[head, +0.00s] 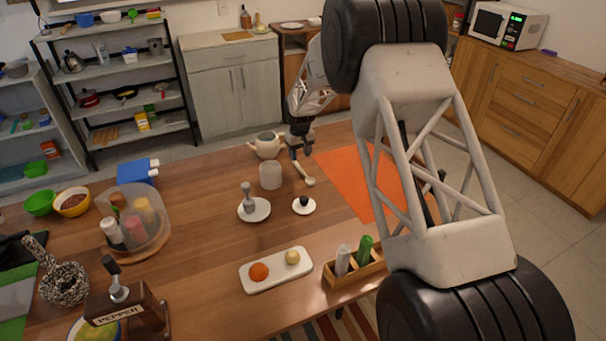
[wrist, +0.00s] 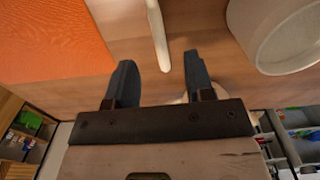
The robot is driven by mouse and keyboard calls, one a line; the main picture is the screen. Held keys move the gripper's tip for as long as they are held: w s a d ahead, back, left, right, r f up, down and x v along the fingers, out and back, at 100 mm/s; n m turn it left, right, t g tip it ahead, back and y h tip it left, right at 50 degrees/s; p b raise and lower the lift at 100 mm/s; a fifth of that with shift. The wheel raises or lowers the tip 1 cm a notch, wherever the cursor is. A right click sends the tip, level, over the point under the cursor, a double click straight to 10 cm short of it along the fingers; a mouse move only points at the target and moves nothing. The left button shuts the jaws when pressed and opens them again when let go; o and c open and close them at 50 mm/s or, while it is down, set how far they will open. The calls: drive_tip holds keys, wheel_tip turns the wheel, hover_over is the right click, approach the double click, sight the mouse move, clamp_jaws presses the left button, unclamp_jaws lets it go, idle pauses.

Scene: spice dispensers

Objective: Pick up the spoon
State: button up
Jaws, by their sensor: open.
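The spoon (head: 308,180) is pale and lies on the wooden table between the light cup and the orange mat. Its pale handle (wrist: 159,38) enters the wrist view from the top and ends just ahead of the gap between my fingers. My gripper (head: 302,152) is above the table at the far end of the spoon, near the teapot. In the wrist view my gripper (wrist: 158,68) is open, with its two dark fingers apart and nothing between them. The spoon's bowl is outside the wrist view.
The light cup (head: 270,175) stands left of the spoon, and the teapot (head: 265,146) stands behind it. The orange mat (head: 345,178) lies to the right. A small saucer (head: 304,208) with a dark-topped item and a plate (head: 262,213) with a shaker are in front.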

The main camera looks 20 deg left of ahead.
sight(300, 167)
drive_tip(key=shift+f, duration=0.7)
drive_tip(key=shift+f, duration=0.1)
drive_tip(key=shift+w+f, duration=0.2)
drive_tip(key=shift+f, duration=2.3)
clamp_jaws()
